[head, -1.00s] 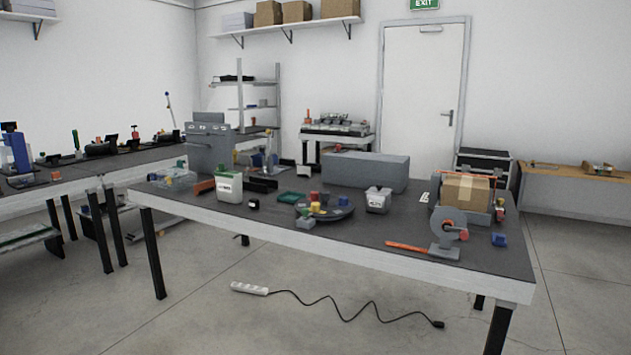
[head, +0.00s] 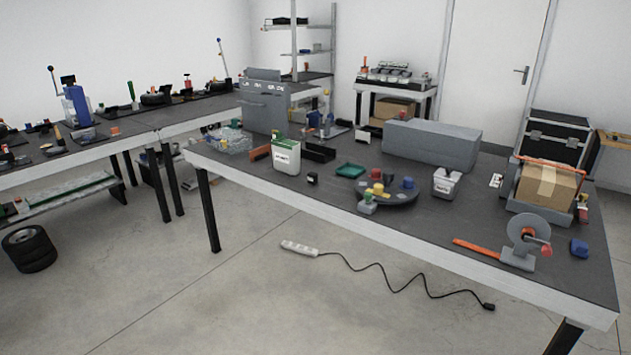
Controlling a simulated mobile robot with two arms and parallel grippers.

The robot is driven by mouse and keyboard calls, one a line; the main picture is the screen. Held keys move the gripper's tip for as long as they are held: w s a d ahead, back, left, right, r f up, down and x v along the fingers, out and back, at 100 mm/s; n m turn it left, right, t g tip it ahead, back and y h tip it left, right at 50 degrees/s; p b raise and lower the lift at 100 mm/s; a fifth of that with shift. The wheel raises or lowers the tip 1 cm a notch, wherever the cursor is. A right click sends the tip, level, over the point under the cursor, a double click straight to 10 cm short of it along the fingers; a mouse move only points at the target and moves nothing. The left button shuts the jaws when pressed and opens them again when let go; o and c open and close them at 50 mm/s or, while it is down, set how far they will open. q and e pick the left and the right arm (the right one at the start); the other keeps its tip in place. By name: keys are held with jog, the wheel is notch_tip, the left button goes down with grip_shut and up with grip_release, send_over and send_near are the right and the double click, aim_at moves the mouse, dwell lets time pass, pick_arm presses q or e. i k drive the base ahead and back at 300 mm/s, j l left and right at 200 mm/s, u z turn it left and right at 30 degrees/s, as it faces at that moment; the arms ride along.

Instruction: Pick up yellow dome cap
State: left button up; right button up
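A small yellow piece (head: 378,188), which looks like the yellow dome cap, sits on a dark round tray (head: 399,198) on the long dark-topped table. Its exact shape is too small to tell. A red piece (head: 376,174) is just behind it, a blue piece (head: 408,183) is to its right, and a grey piece with a green top (head: 367,203) is in front of it at the tray's edge. Neither of my grippers is in view.
The table (head: 440,240) has a white bin (head: 286,158) left of the tray and a small white tub (head: 444,183) right of it. A power strip (head: 300,248) with a black cable lies on the open floor in front.

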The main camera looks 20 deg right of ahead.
aim_at(377, 188)
jog(key=i+j+u, duration=0.1)
jog(key=i+u, duration=0.7)
jog(key=i+z, duration=0.15)
jog(key=i, duration=0.7)
jog(key=i+j+z, duration=0.15)
jog(key=i, duration=0.65)
jog(key=i+z, duration=0.3)
jog(key=i, duration=0.15)
jog(key=i+j+z, duration=0.1)
jog(key=i+z, duration=0.15)
jog(key=i, duration=0.2)
jog(key=i+j+z, duration=0.3)
jog(key=i, duration=0.15)
jog(key=i+j+z, duration=0.15)
jog(key=i+z, duration=0.25)
jog(key=z, duration=2.5)
